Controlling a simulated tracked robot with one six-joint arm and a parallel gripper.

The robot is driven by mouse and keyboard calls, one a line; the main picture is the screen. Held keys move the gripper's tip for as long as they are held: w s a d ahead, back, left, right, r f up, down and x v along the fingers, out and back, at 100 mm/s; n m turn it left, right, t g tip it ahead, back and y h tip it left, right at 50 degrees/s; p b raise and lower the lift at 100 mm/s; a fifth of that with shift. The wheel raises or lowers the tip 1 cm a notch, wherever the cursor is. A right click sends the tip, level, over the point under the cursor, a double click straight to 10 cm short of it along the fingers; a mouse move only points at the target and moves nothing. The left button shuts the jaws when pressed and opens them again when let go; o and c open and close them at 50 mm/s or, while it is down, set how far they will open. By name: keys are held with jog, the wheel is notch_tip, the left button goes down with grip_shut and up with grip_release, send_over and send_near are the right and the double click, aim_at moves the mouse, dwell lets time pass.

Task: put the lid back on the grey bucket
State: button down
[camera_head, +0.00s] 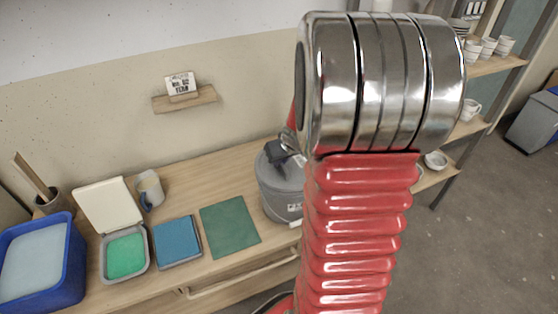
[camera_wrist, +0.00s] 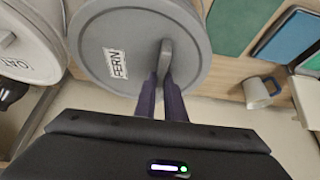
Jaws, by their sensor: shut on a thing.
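The grey bucket (camera_head: 282,202) stands on the wooden bench in the head view, partly hidden behind my arm. Its round grey lid (camera_wrist: 138,30) fills the upper middle of the wrist view, with a white FERN label and an upright grey handle (camera_wrist: 166,52). My gripper (camera_wrist: 165,80) is shut on this handle. In the head view my gripper (camera_head: 286,150) is at the top of the bucket, and the lid is over the bucket's mouth. I cannot tell whether the lid is fully seated or slightly raised.
A pale-lidded bucket (camera_wrist: 30,50) is close by at the left of the wrist view.

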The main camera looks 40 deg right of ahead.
dwell(0.4)
jog(key=c, duration=1.8)
grip_release()
jog(key=shift+o, duration=0.8)
jog(key=shift+f, duration=0.1)
jog(key=o, duration=0.4)
jog(key=shift+c, duration=0.2)
jog(key=shift+s+r, duration=0.1)
jog(key=shift+r, duration=0.1)
jog(key=shift+r, duration=3.35)
jog(key=shift+c, duration=0.4)
grip_shut()
